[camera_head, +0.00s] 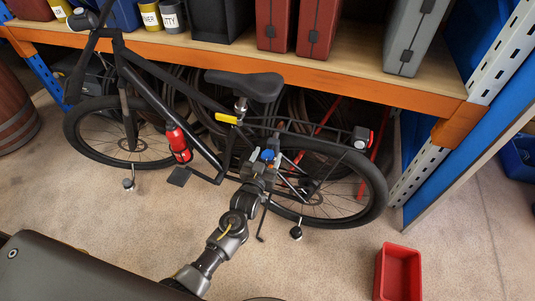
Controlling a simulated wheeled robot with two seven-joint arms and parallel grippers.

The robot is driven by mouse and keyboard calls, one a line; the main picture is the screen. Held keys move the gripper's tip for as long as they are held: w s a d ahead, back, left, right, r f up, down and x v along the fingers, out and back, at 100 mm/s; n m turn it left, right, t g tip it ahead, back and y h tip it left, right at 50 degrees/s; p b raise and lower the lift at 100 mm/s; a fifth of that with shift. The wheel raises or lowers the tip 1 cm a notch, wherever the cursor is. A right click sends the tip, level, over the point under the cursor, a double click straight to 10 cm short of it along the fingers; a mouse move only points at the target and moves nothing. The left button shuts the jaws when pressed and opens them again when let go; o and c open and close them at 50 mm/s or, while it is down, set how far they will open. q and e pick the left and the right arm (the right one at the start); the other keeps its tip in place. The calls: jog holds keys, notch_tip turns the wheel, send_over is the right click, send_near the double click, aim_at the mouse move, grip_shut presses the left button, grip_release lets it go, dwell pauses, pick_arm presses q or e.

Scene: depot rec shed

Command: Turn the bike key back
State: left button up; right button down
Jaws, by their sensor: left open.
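A black bike (180,98) stands upright in front of the shelf, its front wheel to the left. My left gripper (272,158) is open at the upper front part of the rear wheel (374,190), below and behind the saddle (244,85). A small blue piece (267,155) shows right at the gripper; it may be the bike key, but it is too small to be sure. The gripper hides most of the lock area, so the key's turn and any contact cannot be told. My right gripper is out of view.
An orange-edged shelf (330,78) with boxes and cans overhangs the bike. A red bin (398,272) stands at lower right. The floor in front is mostly clear.

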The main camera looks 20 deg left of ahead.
pick_arm(q)
jog(key=shift+w, duration=0.75)
jog(key=shift+c, duration=0.4)
